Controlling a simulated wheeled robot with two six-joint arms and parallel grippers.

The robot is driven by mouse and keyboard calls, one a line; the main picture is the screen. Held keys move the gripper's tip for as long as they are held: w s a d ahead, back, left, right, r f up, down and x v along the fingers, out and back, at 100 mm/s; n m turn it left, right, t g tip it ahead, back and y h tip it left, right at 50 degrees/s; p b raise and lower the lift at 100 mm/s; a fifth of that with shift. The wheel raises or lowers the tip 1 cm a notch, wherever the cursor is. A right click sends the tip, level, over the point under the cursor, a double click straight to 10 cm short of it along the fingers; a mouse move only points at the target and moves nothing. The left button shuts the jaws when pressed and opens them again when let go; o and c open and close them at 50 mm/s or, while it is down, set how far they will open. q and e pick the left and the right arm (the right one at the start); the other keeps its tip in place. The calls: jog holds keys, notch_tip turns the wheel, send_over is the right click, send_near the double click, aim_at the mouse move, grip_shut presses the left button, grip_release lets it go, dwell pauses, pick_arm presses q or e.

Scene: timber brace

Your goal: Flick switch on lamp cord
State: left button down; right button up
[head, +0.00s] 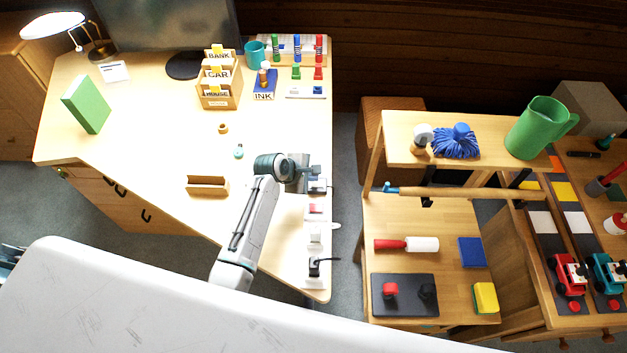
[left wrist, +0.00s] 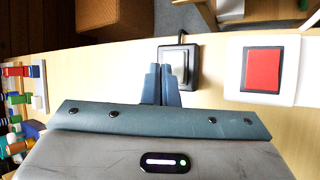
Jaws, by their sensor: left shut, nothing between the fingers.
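A black-framed cord switch (left wrist: 176,66) with a grey rocker and a black cord lies on the desk in the left wrist view. It also shows in the head view (head: 318,187), at the desk's right edge. My left gripper (left wrist: 161,72) is shut and empty. Its fingertips overlap the left part of the switch in the left wrist view; I cannot tell whether they touch it. In the head view my left gripper (head: 304,180) is just left of the switch. The desk lamp (head: 54,25) stands at the far left of the desk. My right gripper is not in view.
A white plate with a red rocker (left wrist: 263,70) lies beside the cord switch. Another white switch (head: 315,237) and a black plug (head: 315,267) lie nearer along the desk edge. A wooden tray (head: 207,187) is left of my arm. The desk's middle is mostly clear.

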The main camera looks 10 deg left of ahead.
aim_at(314, 183)
pick_arm(q)
jog(key=shift+f, duration=0.45)
dwell(0.7)
jog(key=shift+r, duration=0.1)
jog(key=shift+r+p, duration=0.75)
jog(key=shift+p, duration=0.35)
jog(key=r+p, duration=0.1)
jog(key=p, duration=0.1)
jog(key=r+p, duration=0.3)
jog(key=r, duration=0.1)
jog(key=shift+w+d+p, duration=0.1)
jog(key=shift+d+p, duration=0.3)
jog(key=shift+f, duration=0.1)
